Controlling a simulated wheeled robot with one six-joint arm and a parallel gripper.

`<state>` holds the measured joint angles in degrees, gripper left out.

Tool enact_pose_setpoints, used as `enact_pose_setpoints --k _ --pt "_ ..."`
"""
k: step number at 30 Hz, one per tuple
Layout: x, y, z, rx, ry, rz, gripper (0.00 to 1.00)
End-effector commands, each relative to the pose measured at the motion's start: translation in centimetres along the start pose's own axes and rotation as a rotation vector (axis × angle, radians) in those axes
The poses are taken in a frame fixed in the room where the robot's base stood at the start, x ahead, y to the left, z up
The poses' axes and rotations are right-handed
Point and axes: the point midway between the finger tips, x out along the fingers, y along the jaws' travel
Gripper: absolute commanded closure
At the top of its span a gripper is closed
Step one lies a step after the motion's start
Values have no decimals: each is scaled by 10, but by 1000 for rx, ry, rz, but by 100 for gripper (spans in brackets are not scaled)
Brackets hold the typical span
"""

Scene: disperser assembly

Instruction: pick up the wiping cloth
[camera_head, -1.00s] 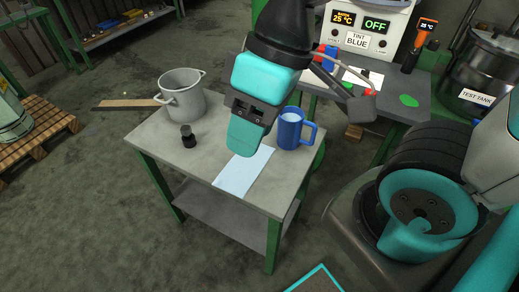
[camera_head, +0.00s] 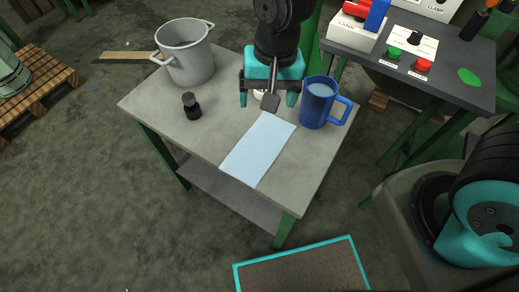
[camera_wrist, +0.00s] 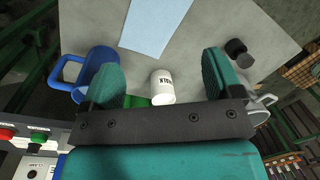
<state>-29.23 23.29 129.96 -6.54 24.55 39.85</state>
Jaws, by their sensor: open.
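The wiping cloth (camera_head: 259,149) is a pale blue rectangle lying flat on the grey table, towards its front edge. In the wrist view the cloth (camera_wrist: 150,25) shows at the top, beyond my fingertips. My gripper (camera_head: 270,98) is open, with its two teal fingers pointing down over the table, just behind the cloth's far end. In the wrist view the open gripper (camera_wrist: 162,75) has a small white labelled cup (camera_wrist: 162,86) in sight between its fingers. I see no contact with the cloth.
A blue mug (camera_head: 317,103) stands right of my gripper, close to it. A control bench (camera_head: 450,75) with buttons is at the back right.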

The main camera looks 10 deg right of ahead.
Motion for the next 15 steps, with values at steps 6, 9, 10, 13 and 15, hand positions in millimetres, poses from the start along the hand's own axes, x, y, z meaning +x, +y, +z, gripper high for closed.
enact_pose_setpoints --k 6,9,10,13,15 --pt "76 -5 -15 162 33 89 15" --pt "86 -6 -18 189 43 100 15" --pt "88 -6 -18 193 44 101 15" --pt "93 -5 -18 195 46 102 15" --pt "99 -5 -18 195 45 101 15"
